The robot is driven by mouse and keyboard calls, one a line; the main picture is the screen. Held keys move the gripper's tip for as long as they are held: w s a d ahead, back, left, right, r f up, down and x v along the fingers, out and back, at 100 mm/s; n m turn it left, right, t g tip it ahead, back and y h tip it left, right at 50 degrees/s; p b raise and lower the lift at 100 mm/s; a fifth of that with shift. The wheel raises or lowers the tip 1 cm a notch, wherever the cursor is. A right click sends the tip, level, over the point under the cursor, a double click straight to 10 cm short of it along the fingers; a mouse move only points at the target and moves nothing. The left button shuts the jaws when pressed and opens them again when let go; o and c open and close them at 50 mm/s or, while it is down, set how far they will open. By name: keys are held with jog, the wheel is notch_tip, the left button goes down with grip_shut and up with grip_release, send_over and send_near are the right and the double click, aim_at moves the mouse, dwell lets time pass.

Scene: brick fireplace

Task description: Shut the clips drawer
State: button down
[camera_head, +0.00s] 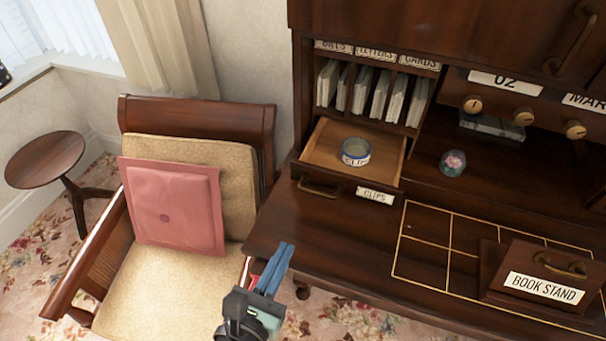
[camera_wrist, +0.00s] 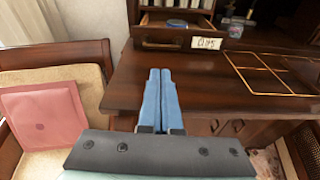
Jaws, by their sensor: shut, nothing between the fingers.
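The clips drawer (camera_head: 385,179) is pulled out of the dark wooden desk, under the row of letter slots. Its front carries a CLIPS label (camera_head: 375,195) and a handle (camera_head: 319,188). A round tin (camera_head: 355,151) with a blue rim stands inside it. The drawer front also shows at the top of the wrist view (camera_wrist: 165,38). My gripper (camera_head: 283,257) is shut and empty, near the desk's front edge, below and in front of the drawer and apart from it. Its blue fingers (camera_wrist: 160,84) point toward the drawer in the wrist view.
A glass paperweight (camera_head: 453,163) sits on the desk right of the drawer. A book stand box (camera_head: 540,285) lies by a gold-lined grid (camera_head: 449,245). The desktop before the drawer is clear.

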jog(key=p, duration=0.2)
send_near(332, 159)
jog(key=shift+n, duration=0.3)
jog(key=v, duration=0.5)
jog(key=shift+s+a+f, duration=0.2)
jog(key=shift+s, duration=0.15)
jog(key=r+x, duration=0.1)
jog(key=x, duration=0.4)
jog(key=r+b+x, duration=0.1)
jog(key=x, duration=0.3)
jog(key=b+x, duration=0.1)
jog(key=x, duration=0.4)
jog(key=shift+w+d+r, duration=0.25)
jog(key=shift+w+r, duration=0.05)
jog(key=shift+w, duration=0.45)
jog(key=shift+r, duration=0.35)
